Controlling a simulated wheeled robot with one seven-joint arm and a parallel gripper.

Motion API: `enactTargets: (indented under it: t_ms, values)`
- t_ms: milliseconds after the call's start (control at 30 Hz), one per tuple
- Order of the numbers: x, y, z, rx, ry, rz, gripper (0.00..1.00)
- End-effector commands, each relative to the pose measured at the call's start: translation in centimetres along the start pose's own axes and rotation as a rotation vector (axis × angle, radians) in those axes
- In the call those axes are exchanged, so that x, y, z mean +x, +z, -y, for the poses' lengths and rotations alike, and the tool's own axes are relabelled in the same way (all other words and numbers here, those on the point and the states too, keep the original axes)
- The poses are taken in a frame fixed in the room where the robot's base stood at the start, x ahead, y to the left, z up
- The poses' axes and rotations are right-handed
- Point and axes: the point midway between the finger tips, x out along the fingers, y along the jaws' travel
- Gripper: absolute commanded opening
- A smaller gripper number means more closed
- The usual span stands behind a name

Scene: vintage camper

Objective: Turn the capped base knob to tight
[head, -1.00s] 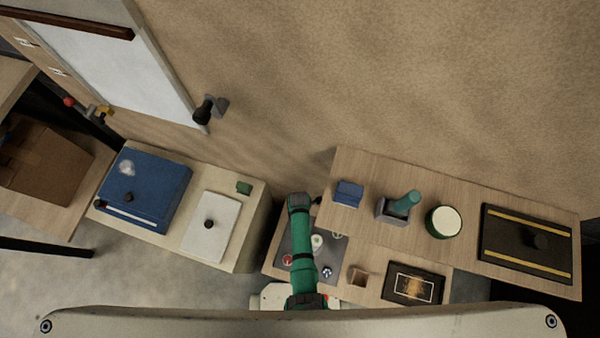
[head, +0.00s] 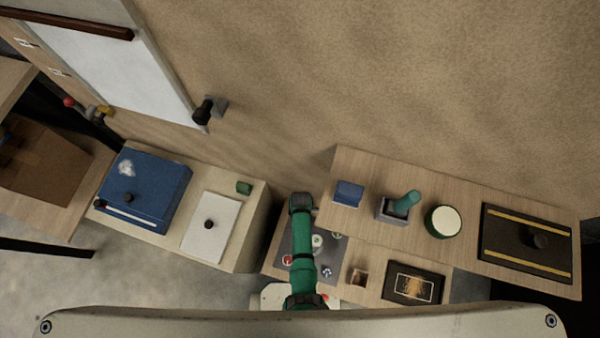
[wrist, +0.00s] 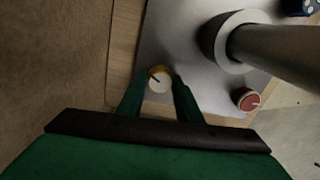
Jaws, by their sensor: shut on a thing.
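A small round knob (wrist: 160,79) with a white top, a yellow-orange edge and a dark pointer line stands on a grey panel (wrist: 190,85) in the wrist view. I take it to be the capped base knob. Its line points to the upper left. My gripper (wrist: 160,86) has one green finger on each side of the knob and is shut on it. Finger contact is partly hidden. In the head view my green arm covers the gripper and this knob. The same panel (head: 325,255) shows there beside the arm. I cannot read a tight mark.
A red knob (wrist: 246,98) and a thick grey post (wrist: 275,47) with a white ring (wrist: 219,58) stand right of my gripper. A blue knob (wrist: 301,6) is at the upper right corner. A brown wall (wrist: 50,70) fills the left. A green cup (head: 443,221) stands on the counter.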

Motion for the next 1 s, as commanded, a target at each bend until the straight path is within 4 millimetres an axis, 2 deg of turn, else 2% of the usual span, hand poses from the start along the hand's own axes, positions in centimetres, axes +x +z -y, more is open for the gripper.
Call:
enactTargets:
  t_ms: [600, 1000]
  values:
    - [-0.05, 0.06, -0.05, 0.556, 0.002, -0.029, 0.09]
    - [-0.06, 0.08, -0.02, 0.751, 0.001, -0.039, 0.09]
